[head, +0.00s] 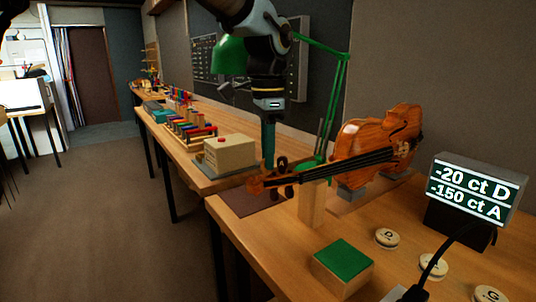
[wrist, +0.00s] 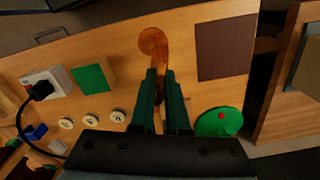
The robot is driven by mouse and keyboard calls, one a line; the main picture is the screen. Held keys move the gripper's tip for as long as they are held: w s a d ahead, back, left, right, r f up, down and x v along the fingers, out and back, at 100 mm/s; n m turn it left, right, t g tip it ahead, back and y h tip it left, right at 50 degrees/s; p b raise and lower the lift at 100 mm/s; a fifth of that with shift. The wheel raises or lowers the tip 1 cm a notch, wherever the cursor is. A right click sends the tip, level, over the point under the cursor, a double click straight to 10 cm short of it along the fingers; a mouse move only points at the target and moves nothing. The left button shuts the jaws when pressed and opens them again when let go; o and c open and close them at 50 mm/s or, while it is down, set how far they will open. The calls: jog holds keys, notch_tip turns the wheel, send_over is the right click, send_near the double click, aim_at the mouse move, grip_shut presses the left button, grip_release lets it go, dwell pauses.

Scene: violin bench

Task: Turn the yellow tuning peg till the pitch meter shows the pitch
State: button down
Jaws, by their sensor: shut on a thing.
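The violin (head: 378,140) rests on supports on the bench, with its scroll and pegbox (head: 262,183) toward the left. The scroll also shows in the wrist view (wrist: 153,42). My gripper (head: 268,165) points down at the pegbox. In the wrist view its two green fingers (wrist: 161,80) are close together around a peg at the pegbox. The fingers hide that peg, and I see no yellow on it. Dark pegs (head: 289,191) stick out beside the pegbox. The pitch meter (head: 477,190) reads "-20 ct D" and "-150 ct A".
A green-topped block (head: 342,262) and several lettered round buttons (head: 387,237) lie on the near bench. A green lamp (head: 231,56) stands behind my arm. A beige box (head: 230,152) with a red button is to the left. A brown mat (wrist: 222,47) lies near the scroll.

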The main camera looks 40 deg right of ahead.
jog(key=shift+n, duration=0.6)
jog(key=c, duration=0.9)
grip_release()
notch_tip(320, 180, up, 11)
jog(key=shift+f, duration=0.1)
dwell(1.0)
